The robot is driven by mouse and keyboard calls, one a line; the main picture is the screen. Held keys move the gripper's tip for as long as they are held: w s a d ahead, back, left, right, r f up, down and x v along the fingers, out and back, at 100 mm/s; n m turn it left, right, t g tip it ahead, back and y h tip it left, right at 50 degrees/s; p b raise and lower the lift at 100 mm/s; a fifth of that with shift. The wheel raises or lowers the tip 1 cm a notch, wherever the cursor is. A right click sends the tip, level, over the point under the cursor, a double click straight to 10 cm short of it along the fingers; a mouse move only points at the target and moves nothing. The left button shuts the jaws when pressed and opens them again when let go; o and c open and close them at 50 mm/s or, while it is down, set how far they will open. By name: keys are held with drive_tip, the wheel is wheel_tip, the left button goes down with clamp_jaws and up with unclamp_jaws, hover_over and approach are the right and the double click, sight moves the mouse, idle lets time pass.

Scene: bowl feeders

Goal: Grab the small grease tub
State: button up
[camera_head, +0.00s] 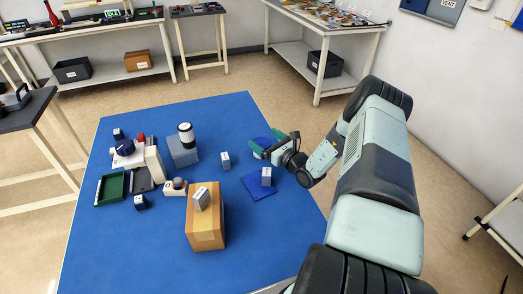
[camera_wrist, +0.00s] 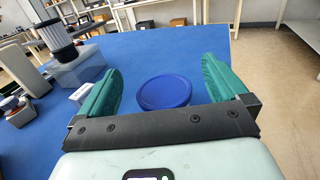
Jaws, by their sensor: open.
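A round blue tub with a flat blue lid (camera_wrist: 165,92) stands on the blue table in the wrist view, and I take it to be the grease tub. My gripper (camera_wrist: 160,76) is open, with one green finger on each side of the tub. The tub lies ahead of the gripper's dark crossbar, and I cannot tell whether the fingers touch it. In the head view my gripper (camera_head: 265,144) is low over the right part of the table, with the blue tub (camera_head: 261,143) partly hidden between its fingers.
A small grey-white box (camera_head: 225,160) stands left of my gripper. Another sits on a dark blue mat (camera_head: 259,190) in front. A cardboard box (camera_head: 206,235), a grey box (camera_head: 183,154) bearing a canister (camera_head: 186,136), and a green tray (camera_head: 112,187) stand farther left. The table's far end is clear.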

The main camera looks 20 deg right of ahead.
sight(261, 142)
wheel_tip(261, 142, down, 2)
drive_tip(key=shift+a+f, duration=0.1)
drive_tip(key=shift+f+x, duration=0.25)
drive_tip(key=shift+x, duration=0.75)
drive_tip(key=shift+w+a, duration=0.1)
drive_tip(key=shift+w, duration=0.35)
drive_tip(key=c, duration=1.1)
